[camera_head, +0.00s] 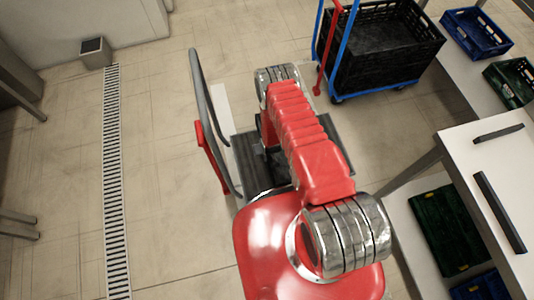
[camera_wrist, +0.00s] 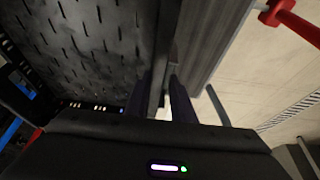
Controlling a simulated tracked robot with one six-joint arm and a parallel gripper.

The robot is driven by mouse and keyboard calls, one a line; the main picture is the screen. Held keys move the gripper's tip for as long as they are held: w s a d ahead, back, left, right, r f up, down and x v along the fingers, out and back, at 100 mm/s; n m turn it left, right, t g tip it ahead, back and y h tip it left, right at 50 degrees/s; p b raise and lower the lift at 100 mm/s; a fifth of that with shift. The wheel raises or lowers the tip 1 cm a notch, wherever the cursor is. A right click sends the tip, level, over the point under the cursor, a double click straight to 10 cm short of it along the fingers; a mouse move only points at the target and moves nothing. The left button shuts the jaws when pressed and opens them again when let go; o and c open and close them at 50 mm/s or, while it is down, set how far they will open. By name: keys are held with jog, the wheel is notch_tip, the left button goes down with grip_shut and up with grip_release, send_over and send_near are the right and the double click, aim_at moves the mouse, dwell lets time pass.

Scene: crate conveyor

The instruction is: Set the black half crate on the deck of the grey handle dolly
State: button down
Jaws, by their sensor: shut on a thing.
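The grey handle dolly (camera_head: 197,95) stands on the floor left of my arm, its curved handle upright. Dark ribbed surface shows either side of my arm in the head view; I cannot tell there how much is deck and how much is crate. In the wrist view, the slotted dark panel of the black half crate (camera_wrist: 85,45) fills the upper left. My gripper (camera_wrist: 164,90) is shut on the crate's edge, one finger each side. A grey surface of the dolly (camera_wrist: 212,35) lies just right of it; whether the crate touches it is hidden.
A blue and red trolley (camera_head: 318,45) carries a large black crate (camera_head: 385,45) at the upper right. A white table (camera_head: 495,180) with black bars is at the right, green and blue crates around it. A drain grate (camera_head: 114,180) crosses the clear floor at left.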

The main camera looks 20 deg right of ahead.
jog(key=shift+f, duration=0.6)
jog(key=shift+w+f, duration=0.1)
jog(key=shift+f, duration=2.05)
jog(key=c, duration=1.5)
grip_release()
jog(key=shift+v, duration=6.1)
